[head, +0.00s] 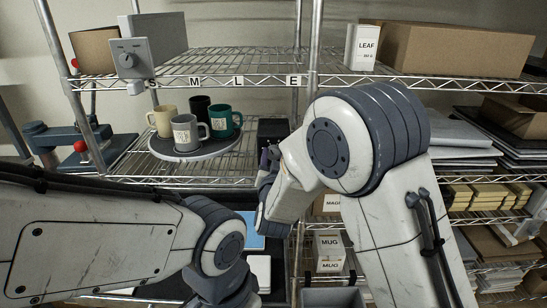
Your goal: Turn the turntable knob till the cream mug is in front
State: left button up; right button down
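The cream mug (161,122) stands at the left of the round grey turntable (214,148). A grey mug (186,135) is at its front, a green mug (224,122) at the right, and a black mug (200,104) at the back. The turntable knob (127,59) is on a grey box on the shelf above, its pointer tilted. My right gripper (266,168) is right of the turntable, well away from the knob, partly hidden by its wrist; its opening cannot be made out. My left arm reaches in at lower left; its gripper does not show.
The wire shelf edge (200,84) with letter labels runs above the mugs. A blue press (66,138) with a red knob stands left of the turntable. A LEAF box (362,47) and a cardboard box (460,50) sit at upper right. The upper shelf's middle is clear.

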jog(key=shift+f+m+b, duration=0.2)
jog(key=shift+m+b, duration=0.3)
jog(key=shift+b, duration=0.45)
jog(key=m+b, duration=0.7)
jog(key=b, duration=0.3)
jog(key=shift+f, duration=0.15)
jog(key=shift+r+m+b, duration=0.2)
jog(key=shift+m+b, duration=0.8)
jog(key=shift+b, duration=0.35)
jog(key=shift+d, duration=0.1)
jog(key=shift+c, duration=1.9)
grip_release()
jog(key=shift+s, duration=0.1)
jog(key=s, duration=1)
jog(key=shift+s+b, duration=0.2)
jog(key=shift+b, duration=0.1)
